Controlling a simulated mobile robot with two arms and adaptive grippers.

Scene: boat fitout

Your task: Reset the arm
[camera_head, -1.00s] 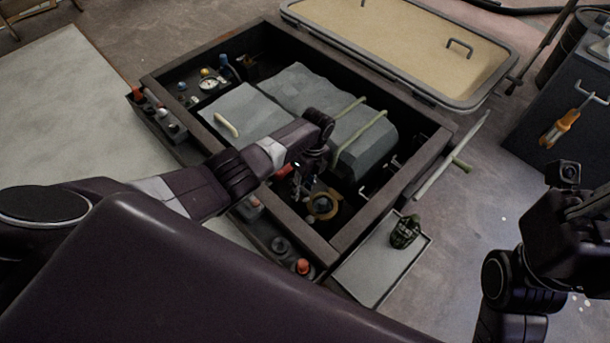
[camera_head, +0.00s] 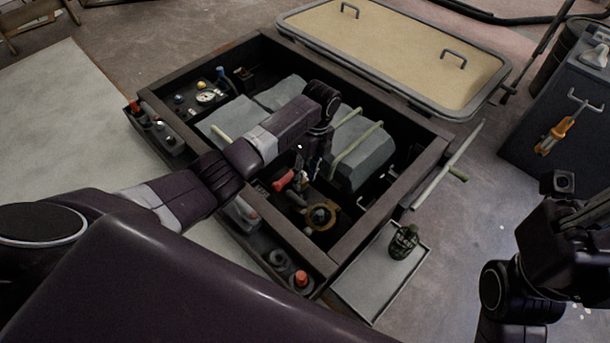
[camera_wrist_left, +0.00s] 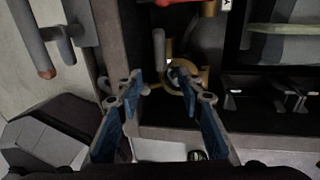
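My left arm reaches in from the left over an open dark box, whose frame (camera_head: 375,215) shows in the head view. My left gripper (camera_head: 300,178) hangs low inside the box, partly hidden by my wrist. In the left wrist view its two blue-padded fingers (camera_wrist_left: 158,85) stand apart with nothing between their tips. A brass ring fitting (camera_head: 322,216) lies just beyond the fingertips; it also shows in the left wrist view (camera_wrist_left: 203,76). My right arm is at the right edge of the head view, and its fingers cannot be made out.
Grey blocks (camera_head: 362,160) with pale green straps fill the box's middle. A tray (camera_head: 362,290) with a dark green caged item (camera_head: 403,242) stands at the near right corner. A tan panel (camera_head: 400,45) lies behind. A grey cabinet (camera_head: 545,140) stands right.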

